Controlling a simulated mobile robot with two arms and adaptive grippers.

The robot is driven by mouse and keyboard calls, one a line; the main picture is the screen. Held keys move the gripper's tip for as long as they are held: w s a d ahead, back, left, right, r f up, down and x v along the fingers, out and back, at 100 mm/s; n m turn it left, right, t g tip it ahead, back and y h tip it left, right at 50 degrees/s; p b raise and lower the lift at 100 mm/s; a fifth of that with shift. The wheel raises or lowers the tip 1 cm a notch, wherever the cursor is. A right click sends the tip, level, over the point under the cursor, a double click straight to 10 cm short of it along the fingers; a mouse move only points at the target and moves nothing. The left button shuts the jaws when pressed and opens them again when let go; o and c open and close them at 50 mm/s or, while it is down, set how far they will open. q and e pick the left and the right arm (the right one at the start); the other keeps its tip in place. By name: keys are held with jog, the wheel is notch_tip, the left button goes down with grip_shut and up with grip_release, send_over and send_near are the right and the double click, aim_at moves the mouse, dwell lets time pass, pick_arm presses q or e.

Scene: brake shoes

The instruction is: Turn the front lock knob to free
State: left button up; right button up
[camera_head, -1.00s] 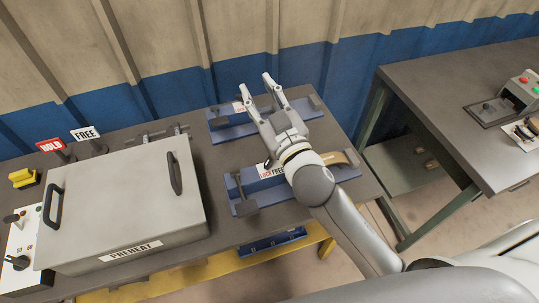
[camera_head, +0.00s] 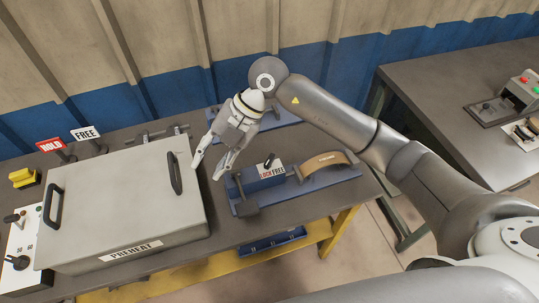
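The front lock knob (camera_head: 269,160) is a small dark lever knob on the front blue fixture (camera_head: 290,193), behind a plate (camera_head: 271,171) reading LOCK in red and FREE in black. I cannot clearly tell which word it points to. A tan curved brake shoe (camera_head: 325,161) sits on the same fixture, right of the knob. My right gripper (camera_head: 207,171) is open and empty, its fingers pointing down to the left of the knob, apart from it. My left gripper is not in view.
A grey PREHEAT box (camera_head: 120,215) with dark handles stands left of my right gripper. The rear blue fixture (camera_head: 285,120) is partly hidden behind my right arm. HOLD (camera_head: 50,144) and FREE (camera_head: 85,133) signs stand at the back left. A second table (camera_head: 440,95) stands right.

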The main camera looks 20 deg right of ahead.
aim_at(270, 159)
jog(key=w+d+m+h, duration=0.2)
jog(key=d+h, duration=0.2)
jog(key=d, duration=0.3)
jog(key=w+d+m+h, duration=0.1)
jog(key=w+d+h, duration=0.2)
jog(key=d, duration=0.4)
jog(key=shift+t, duration=0.4)
jog(key=f+p, duration=0.1)
jog(key=f, duration=0.6)
jog(key=f+p, duration=0.1)
jog(key=f, duration=0.3)
jog(key=shift+s+d+p, duration=0.2)
jog(key=shift+d+p, duration=0.1)
jog(key=shift+p, duration=0.05)
jog(key=shift+c, duration=0.2)
grip_shut()
